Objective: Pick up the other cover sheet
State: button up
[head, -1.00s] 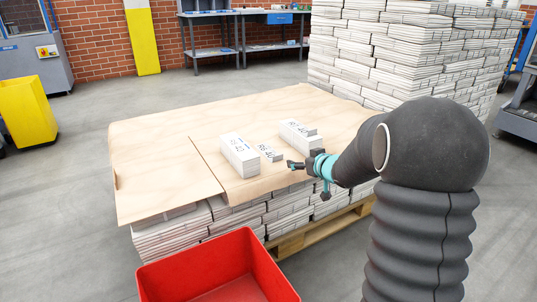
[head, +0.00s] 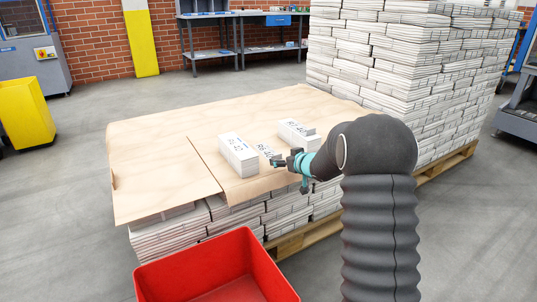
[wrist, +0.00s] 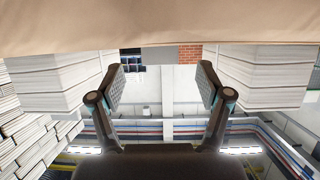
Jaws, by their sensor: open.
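Two tan cover sheets lie flat over the pallet of newspapers: a left one (head: 150,180) and a right one (head: 240,192), meeting along a dark seam. On the right sheet stand a white labelled stack (head: 238,155), a second labelled stack (head: 296,132) behind it and a low labelled piece (head: 265,151) between them. My gripper (head: 280,162) is open and empty, low at the right sheet's near side, just by the low piece. In the wrist view, the fingers (wrist: 162,78) are spread with nothing between them. The tan surface (wrist: 160,28) spans the top, with white stacks on both sides.
A red bin (head: 215,265) stands in front of the pallet. A tall newspaper stack (head: 400,75) rises behind at the right. A yellow bin (head: 25,110) and workbench (head: 240,40) are farther back. The left sheet is bare, and floor is free to the left.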

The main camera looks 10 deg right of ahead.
aim_at(277, 157)
jog(key=x, duration=0.4)
jog(key=shift+w+a+r, duration=0.1)
jog(key=shift+w, duration=0.1)
jog(key=c, duration=1)
